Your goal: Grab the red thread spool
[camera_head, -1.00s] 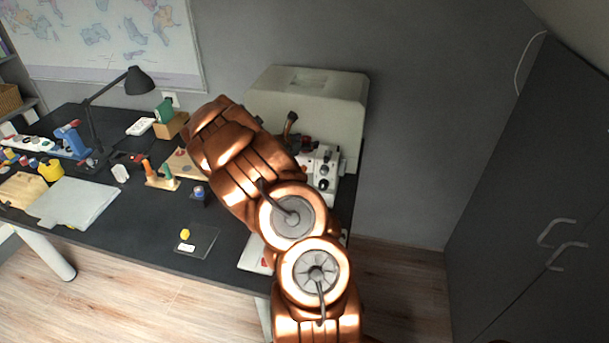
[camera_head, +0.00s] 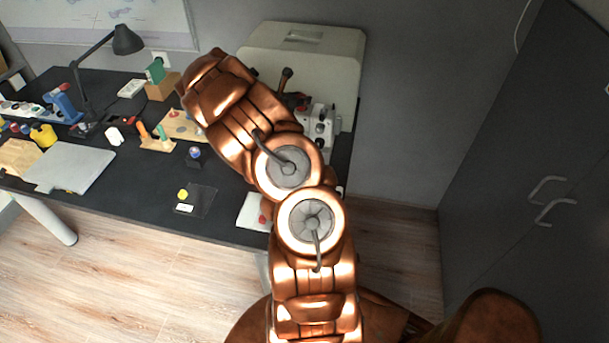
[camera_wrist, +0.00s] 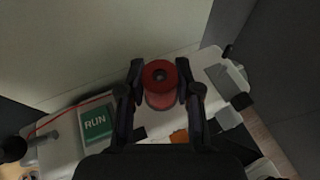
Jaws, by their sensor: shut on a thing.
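In the wrist view, the red thread spool (camera_wrist: 160,96) is between the two dark fingers of my gripper (camera_wrist: 160,78). Its round red top with a dark centre hole faces the camera. The fingers touch it from both sides and are shut on it. In the head view, my copper arm reaches over the desk and hides most of the white machine (camera_head: 320,125). I cannot clearly make out the gripper or the spool there.
A large beige case (camera_head: 305,55) stands against the wall behind the machine. The dark desk (camera_head: 130,215) holds a black lamp (camera_head: 127,40), a grey board (camera_head: 70,170), a yellow cup (camera_head: 43,135) and small tools. A dark cabinet (camera_head: 530,150) stands at the right.

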